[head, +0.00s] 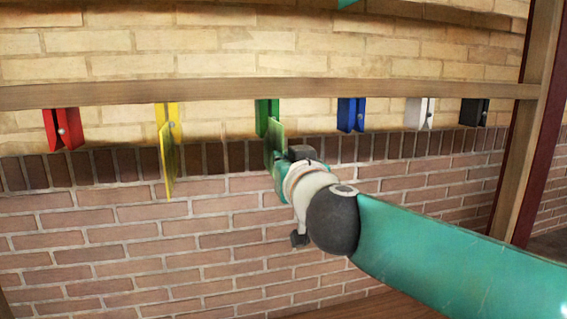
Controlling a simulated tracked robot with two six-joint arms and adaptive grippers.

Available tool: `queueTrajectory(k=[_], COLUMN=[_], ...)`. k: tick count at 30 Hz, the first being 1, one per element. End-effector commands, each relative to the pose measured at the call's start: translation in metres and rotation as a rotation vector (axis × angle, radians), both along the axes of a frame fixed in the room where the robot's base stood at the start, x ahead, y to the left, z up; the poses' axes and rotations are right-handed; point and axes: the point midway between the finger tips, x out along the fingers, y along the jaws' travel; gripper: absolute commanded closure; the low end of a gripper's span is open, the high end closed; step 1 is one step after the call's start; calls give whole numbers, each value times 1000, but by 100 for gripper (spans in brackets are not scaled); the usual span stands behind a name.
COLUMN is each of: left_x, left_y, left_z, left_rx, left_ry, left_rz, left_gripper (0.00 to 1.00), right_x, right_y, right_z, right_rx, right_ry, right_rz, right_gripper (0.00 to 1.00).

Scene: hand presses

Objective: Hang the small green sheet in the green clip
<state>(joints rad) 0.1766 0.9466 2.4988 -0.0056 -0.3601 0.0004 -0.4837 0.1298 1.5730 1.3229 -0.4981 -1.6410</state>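The green clip (267,107) hangs from the wooden rail, left of the middle of the head view. The small green sheet (275,136) is upright, seen nearly edge-on, with its top edge at the lower end of the green clip. I cannot tell whether the clip's jaws grip it. My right gripper (284,165) is right at the sheet's lower right side, its arm coming in from the right. Its fingertips are mostly hidden by the sheet and its own wrist, so its opening does not show. My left gripper is not in view.
A yellow clip (174,117) holds a yellow sheet (167,160). A red clip (63,130) is at the far left. Blue (350,114), white (419,113) and black (474,112) clips hang to the right. The wooden rail (220,91) runs before a brick wall; a post (530,130) stands right.

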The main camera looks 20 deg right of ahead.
Motion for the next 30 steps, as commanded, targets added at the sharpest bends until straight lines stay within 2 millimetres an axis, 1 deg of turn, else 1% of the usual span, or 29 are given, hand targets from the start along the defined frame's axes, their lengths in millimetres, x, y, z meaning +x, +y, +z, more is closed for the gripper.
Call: queueTrajectory(k=[7,12,13,14,20,22,23,30], left_x=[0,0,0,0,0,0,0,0], left_y=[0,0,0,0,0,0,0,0], left_z=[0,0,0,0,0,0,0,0], left_rx=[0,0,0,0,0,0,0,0], left_ry=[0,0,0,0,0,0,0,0], left_rz=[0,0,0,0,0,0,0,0], left_gripper=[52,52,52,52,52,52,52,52], right_x=[0,0,0,0,0,0,0,0], right_y=[0,0,0,0,0,0,0,0], right_z=[0,0,0,0,0,0,0,0], right_rx=[0,0,0,0,0,1,0,0], right_ry=[-1,-1,-1,-1,0,0,0,0], right_rz=[0,0,0,0,0,0,0,0], right_gripper=[100,72,66,65,65,53,52,52])
